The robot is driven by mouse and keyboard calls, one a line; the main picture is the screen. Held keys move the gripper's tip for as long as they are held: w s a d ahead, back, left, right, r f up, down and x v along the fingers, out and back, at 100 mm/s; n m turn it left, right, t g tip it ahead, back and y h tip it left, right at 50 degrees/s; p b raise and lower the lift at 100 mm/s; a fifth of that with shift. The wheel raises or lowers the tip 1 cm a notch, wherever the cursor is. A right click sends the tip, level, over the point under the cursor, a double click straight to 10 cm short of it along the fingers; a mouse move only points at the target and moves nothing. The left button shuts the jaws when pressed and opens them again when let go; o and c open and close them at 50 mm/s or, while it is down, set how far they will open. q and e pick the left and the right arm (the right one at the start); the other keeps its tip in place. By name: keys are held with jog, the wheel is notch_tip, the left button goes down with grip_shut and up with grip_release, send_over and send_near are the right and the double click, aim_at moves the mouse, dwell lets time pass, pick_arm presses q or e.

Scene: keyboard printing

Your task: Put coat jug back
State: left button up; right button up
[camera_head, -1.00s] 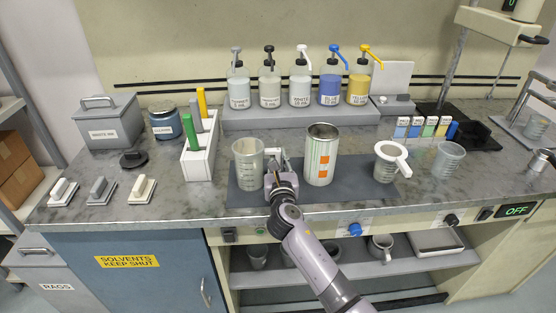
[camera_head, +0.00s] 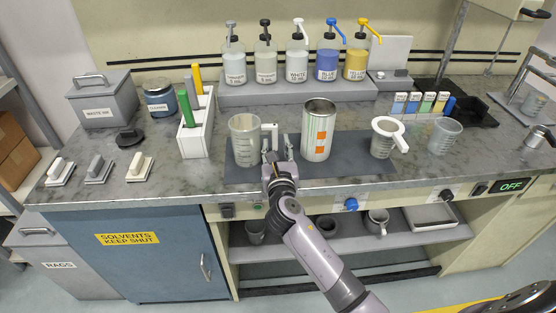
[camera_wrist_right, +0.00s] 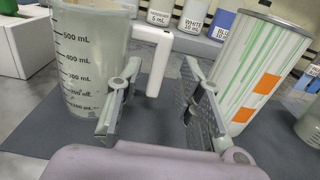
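A clear graduated jug (camera_head: 244,142) with a white handle stands upright on the dark mat (camera_head: 355,168), left of a tall can with green streaks and orange patches (camera_head: 316,140). No name is readable on the jug. The right wrist view shows the jug (camera_wrist_right: 90,65) at left with its handle (camera_wrist_right: 153,62) pointing toward the can (camera_wrist_right: 258,75). My right gripper (camera_head: 280,150) is on the near side of the handle, between jug and can. Its fingers (camera_wrist_right: 162,105) are apart with nothing between them. My left gripper is not in view.
A strainer on a cup (camera_head: 384,140) and a second clear cup (camera_head: 445,138) stand right of the can. Pump bottles stand on a grey riser (camera_head: 290,94) behind. A white rack (camera_head: 197,135) with coloured-handled tools is at left. Bare counter (camera_head: 190,180) lies left of the mat.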

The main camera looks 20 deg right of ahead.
jog(key=v, duration=0.6)
jog(key=shift+s+a, duration=0.1)
jog(key=shift+s, duration=0.25)
